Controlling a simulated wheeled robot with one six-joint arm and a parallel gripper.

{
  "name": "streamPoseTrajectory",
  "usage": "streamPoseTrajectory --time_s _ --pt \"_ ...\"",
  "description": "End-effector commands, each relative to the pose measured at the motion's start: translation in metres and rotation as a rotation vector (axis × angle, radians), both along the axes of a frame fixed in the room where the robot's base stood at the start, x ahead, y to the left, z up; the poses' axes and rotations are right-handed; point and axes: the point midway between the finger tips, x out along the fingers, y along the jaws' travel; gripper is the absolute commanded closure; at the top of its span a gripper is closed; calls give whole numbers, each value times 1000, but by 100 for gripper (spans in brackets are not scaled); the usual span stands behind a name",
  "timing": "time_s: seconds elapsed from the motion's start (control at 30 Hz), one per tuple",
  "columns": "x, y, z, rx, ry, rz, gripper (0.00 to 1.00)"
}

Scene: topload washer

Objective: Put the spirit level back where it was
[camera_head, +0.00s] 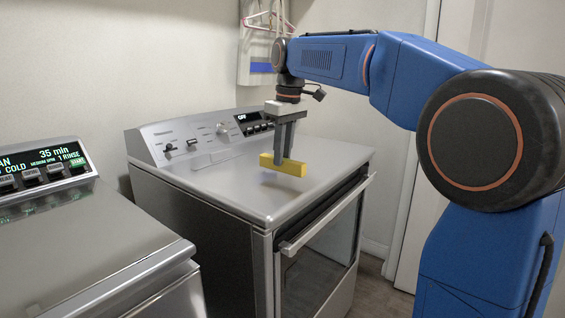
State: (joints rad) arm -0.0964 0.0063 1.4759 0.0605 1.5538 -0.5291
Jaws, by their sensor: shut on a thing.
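The yellow spirit level (292,169) is a short bar above the top of the silver dryer-like machine (225,190). My gripper (284,158) points down and is shut on the level near its middle. The level looks roughly horizontal. A soft reflection or shadow shows on the top below it, and the level seems a little above the surface. Whether any part touches the top is hard to tell.
A washer (90,240) with a lit display stands at the left, with a narrow gap between the machines. The second machine's control panel (205,135) rises behind its top. Hangers (268,18) hang on the back wall. The top around the level is clear.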

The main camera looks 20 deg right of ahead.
Motion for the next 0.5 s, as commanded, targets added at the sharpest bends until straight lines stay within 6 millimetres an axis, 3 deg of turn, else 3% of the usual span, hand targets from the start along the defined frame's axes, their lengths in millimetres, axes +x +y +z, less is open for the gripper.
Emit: streamPoseTrajectory --time_s 0.2,0.5 --pt "0 0 -23 -1 1 0 100" --pt "0 0 -24 0 0 1 100"
